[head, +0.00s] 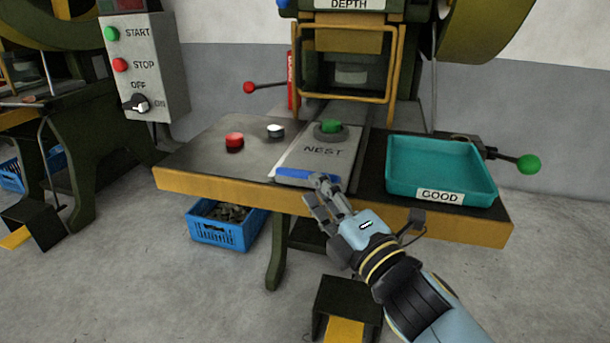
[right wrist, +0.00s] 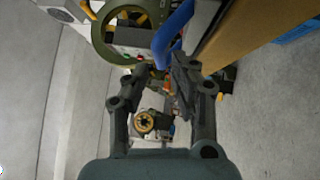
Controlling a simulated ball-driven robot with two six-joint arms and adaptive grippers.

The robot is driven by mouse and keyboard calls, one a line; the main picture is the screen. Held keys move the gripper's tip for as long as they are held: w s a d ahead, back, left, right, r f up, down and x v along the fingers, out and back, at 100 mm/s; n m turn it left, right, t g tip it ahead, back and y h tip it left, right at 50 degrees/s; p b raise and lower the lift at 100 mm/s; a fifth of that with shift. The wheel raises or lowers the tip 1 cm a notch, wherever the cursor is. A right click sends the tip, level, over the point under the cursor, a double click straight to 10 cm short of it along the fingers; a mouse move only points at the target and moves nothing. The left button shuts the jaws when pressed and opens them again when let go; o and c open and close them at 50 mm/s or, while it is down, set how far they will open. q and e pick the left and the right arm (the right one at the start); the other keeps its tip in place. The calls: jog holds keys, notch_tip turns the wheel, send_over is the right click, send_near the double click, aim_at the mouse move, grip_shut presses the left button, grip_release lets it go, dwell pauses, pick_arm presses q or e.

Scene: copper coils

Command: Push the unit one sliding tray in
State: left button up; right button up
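The sliding tray (head: 314,163), a grey plate marked NEST, lies on the press table in the head view, its front end near the table's front edge. A green piece (head: 330,126) sits in a dark round seat on it. A blue handle bar (head: 300,174) runs across its front end and also shows in the right wrist view (right wrist: 172,35). My right gripper (head: 322,188) is at the right end of the bar; contact is unclear. In the right wrist view its fingers (right wrist: 162,70) are partly apart, with the bar's end near the fingertips. My left gripper is out of view.
A teal GOOD tray (head: 441,197) stands on the right of the table (head: 205,160). A red piece (head: 235,140) and a white-topped piece (head: 275,131) stand left of the sliding tray. A yellow guard frame (head: 343,62) is behind it. A blue crate (head: 228,230) is below.

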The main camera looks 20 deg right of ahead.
aim_at(305, 174)
jog(key=x, duration=0.5)
jog(key=shift+w, duration=0.2)
grip_shut()
